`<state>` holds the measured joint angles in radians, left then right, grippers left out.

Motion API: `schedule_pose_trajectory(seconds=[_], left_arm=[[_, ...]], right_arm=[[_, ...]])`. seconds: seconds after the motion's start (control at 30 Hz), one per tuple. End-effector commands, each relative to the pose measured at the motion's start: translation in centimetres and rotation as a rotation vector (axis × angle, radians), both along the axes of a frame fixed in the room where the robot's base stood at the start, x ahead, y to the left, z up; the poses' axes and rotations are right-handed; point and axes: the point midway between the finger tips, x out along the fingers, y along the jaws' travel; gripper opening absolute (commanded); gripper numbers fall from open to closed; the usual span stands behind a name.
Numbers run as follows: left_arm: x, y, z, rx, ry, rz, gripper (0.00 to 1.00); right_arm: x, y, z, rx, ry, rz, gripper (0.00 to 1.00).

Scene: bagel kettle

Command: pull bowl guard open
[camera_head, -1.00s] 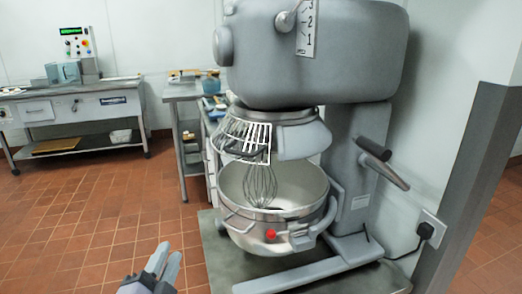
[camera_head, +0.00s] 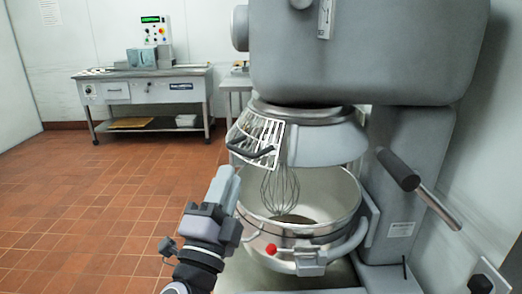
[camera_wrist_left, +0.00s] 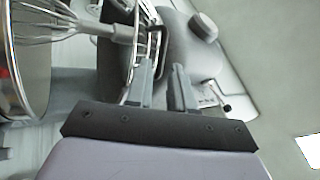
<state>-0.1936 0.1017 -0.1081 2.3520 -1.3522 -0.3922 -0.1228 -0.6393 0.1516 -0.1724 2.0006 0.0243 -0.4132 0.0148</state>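The bowl guard (camera_head: 264,134) is a white wire cage with a dark curved handle (camera_head: 251,152), hanging under the grey mixer head in the head view. The steel bowl (camera_head: 340,200) is below it with a wire whisk (camera_head: 280,188) inside. My left gripper (camera_head: 227,172) is just below and left of the handle. In the left wrist view its two fingers (camera_wrist_left: 166,82) stand apart, pointing at the guard's wires (camera_wrist_left: 142,60); the gap is visible, and I cannot tell whether they touch the handle. My right gripper is not in view.
The large grey mixer body (camera_head: 365,50) fills the upper right, with a lever (camera_head: 400,170) on its right side. A steel bench (camera_head: 150,90) stands at the back left. The tiled floor (camera_head: 90,200) on the left is clear.

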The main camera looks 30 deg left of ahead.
Motion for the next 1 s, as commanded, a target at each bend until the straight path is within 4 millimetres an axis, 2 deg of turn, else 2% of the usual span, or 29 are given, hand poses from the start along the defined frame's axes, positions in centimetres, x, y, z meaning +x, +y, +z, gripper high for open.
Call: schedule_pose_trajectory(seconds=[0.17,0.33,0.63,1.0], left_arm=[[0.4,0.2,0.7,0.009,-0.009,0.007,0.22],[2.2,0.7,2.0,0.010,-0.009,0.008,0.22],[5.4,1.5,3.5,0.009,-0.007,0.007,0.22],[6.0,1.7,3.6,0.007,-0.007,0.006,0.22]], right_arm=[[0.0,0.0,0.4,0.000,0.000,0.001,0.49],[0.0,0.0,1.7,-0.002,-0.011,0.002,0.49],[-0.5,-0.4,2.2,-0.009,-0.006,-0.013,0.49],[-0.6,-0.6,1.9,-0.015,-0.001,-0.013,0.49]])
